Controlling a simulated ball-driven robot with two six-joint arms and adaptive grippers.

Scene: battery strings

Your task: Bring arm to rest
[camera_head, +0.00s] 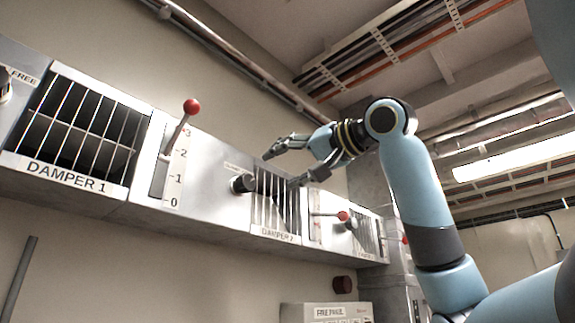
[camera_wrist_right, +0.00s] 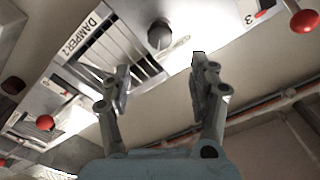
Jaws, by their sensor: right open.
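My right gripper (camera_head: 281,168) is open and empty, raised in front of the duct near the damper 2 grille (camera_head: 276,200). Its two fingers point left in the head view and show apart in the right wrist view (camera_wrist_right: 160,72). A black knob (camera_head: 243,183) stands on the duct to the left of the fingertips; it also shows beyond the fingers in the right wrist view (camera_wrist_right: 160,35). I cannot tell the exact gap, but no contact shows. My left gripper is not in view.
A lever with a red ball (camera_head: 192,106) stands by the damper 1 grille (camera_head: 85,128). Another red-ball lever (camera_head: 343,216) sits right of damper 2. A pipe (camera_head: 235,60) runs along the wall above. A pale box (camera_head: 325,312) is below the duct.

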